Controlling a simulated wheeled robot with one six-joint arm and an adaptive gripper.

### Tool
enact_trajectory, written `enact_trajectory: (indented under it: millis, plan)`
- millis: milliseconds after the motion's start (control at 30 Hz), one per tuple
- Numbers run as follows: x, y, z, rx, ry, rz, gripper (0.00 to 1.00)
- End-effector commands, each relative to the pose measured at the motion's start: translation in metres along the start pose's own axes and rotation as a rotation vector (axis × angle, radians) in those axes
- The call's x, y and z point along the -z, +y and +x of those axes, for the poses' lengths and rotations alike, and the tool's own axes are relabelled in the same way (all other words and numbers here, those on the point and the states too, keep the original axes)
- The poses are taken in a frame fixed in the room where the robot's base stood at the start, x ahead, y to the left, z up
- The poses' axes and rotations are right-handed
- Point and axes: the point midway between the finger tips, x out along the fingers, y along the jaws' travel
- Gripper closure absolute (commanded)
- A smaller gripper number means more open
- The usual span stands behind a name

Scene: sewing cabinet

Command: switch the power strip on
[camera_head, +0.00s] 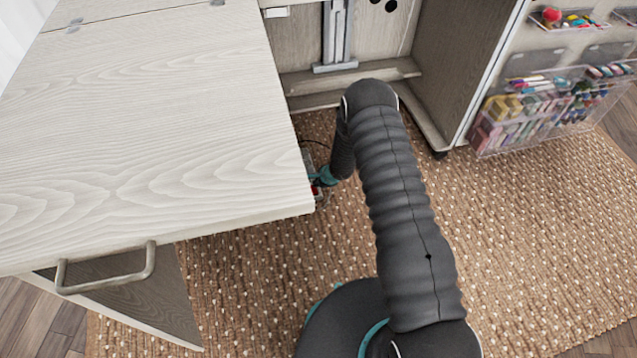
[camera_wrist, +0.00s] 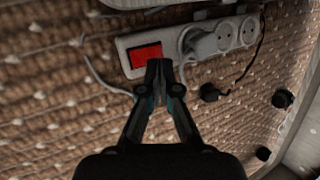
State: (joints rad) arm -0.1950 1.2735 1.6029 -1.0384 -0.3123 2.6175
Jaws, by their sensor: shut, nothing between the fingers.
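The power strip (camera_wrist: 207,40) lies on the rug in the wrist view, pale grey with several sockets in a row. Its red rocker switch (camera_wrist: 145,57) is at the left end. My gripper (camera_wrist: 159,68) is shut and empty, with its tips at the lower right edge of the red switch; I cannot tell whether they touch it. In the head view a little of the strip (camera_head: 319,194) shows beside the cabinet's leaf, with a bit of red near my gripper (camera_head: 318,183). The leaf and my arm hide the rest. No lit lamp is clear on the switch.
The pale wooden leaf (camera_head: 160,130) overhangs the strip on the left. A dark plug (camera_wrist: 209,92) and cables lie on the rug (camera_wrist: 60,110) near the strip. The open cabinet (camera_head: 455,70) stands behind, with clear organizers (camera_head: 540,110) on its door. The rug at right is clear.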

Motion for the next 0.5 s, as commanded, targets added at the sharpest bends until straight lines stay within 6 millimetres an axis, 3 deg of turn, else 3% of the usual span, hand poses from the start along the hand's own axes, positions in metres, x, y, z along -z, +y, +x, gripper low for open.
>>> enact_trajectory:
  millis: [500]
  plan:
    - [0.000,0.000,0.011,0.000,0.000,0.000,1.00]
